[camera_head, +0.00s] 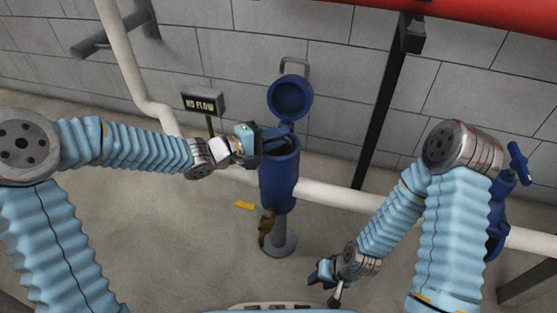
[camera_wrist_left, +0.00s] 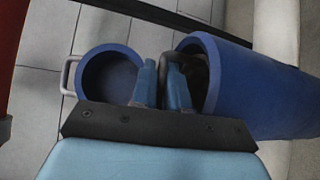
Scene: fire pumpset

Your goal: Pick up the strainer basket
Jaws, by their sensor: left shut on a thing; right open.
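The strainer housing is a blue upright cylinder (camera_head: 279,185) with its mouth open at the top; it also fills the right of the left wrist view (camera_wrist_left: 265,95). The strainer basket (camera_wrist_left: 198,72) shows as a dark shape in the mouth, with a dark bail handle at the fingers. Most of the basket is hidden by the housing wall. My left gripper (camera_head: 278,134) is at the mouth, shut on the basket's handle; its fingers (camera_wrist_left: 162,75) show in the left wrist view. My right gripper (camera_head: 328,283) is open and empty, low to the right of the housing.
The round blue lid (camera_head: 289,97) is swung open behind the mouth, with a grey handle (camera_head: 295,68). A white pipe (camera_head: 330,194) runs behind the housing.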

